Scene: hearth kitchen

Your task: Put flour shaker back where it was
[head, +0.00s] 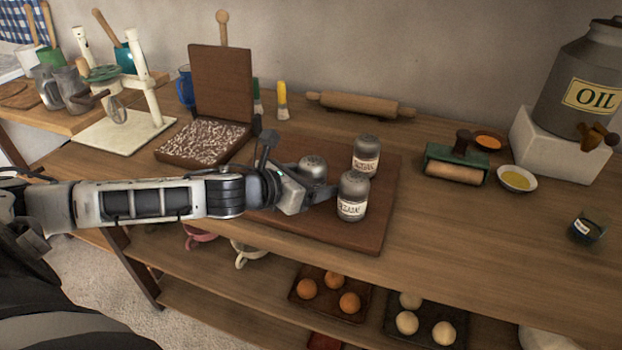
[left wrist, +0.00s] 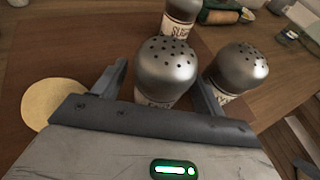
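Three metal shakers with perforated domed tops stand on a dark wooden board (head: 310,231). One shaker (head: 313,165) is between the fingers of my left gripper (head: 318,195); in the left wrist view this shaker (left wrist: 167,68) has a gap to the left finger, and the right finger is close beside it. Its label is mostly hidden, so I cannot read which it is. The back shaker (head: 367,153) reads like sugar in the left wrist view (left wrist: 180,14). The front shaker (head: 354,193) also shows at right in the wrist view (left wrist: 238,68); its label is unclear. My right gripper is out of view.
A pale yellow disc (left wrist: 52,103) lies on the board. An open wooden box (head: 221,85) stands left of the board. A rolling pin (head: 360,105) lies behind it.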

